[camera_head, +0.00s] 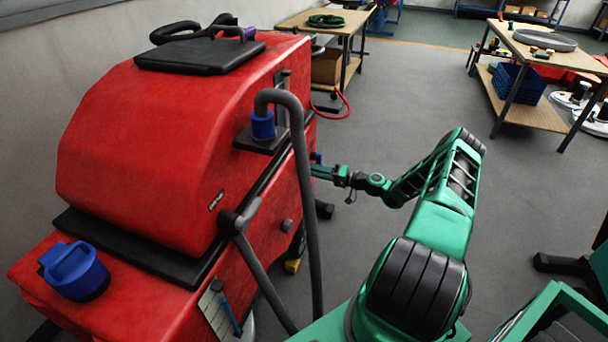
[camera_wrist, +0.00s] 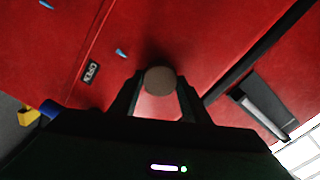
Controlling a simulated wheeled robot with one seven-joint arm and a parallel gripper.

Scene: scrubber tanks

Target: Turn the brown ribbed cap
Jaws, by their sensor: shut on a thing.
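The brown cap (camera_wrist: 160,80) shows in the wrist view as a round, plain-looking face against the red tank wall. My gripper (camera_wrist: 158,98) has one finger on each side of it and is shut on it. Ribs on the cap cannot be made out. In the head view my gripper (camera_head: 322,172) reaches the right side of the red scrubber machine (camera_head: 150,150), and the cap cannot be made out there.
An "OPEN" label (camera_wrist: 90,71) and a small blue part (camera_wrist: 121,53) are near the cap. A bent grey pipe (camera_head: 307,190) rises between the machine and my arm.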

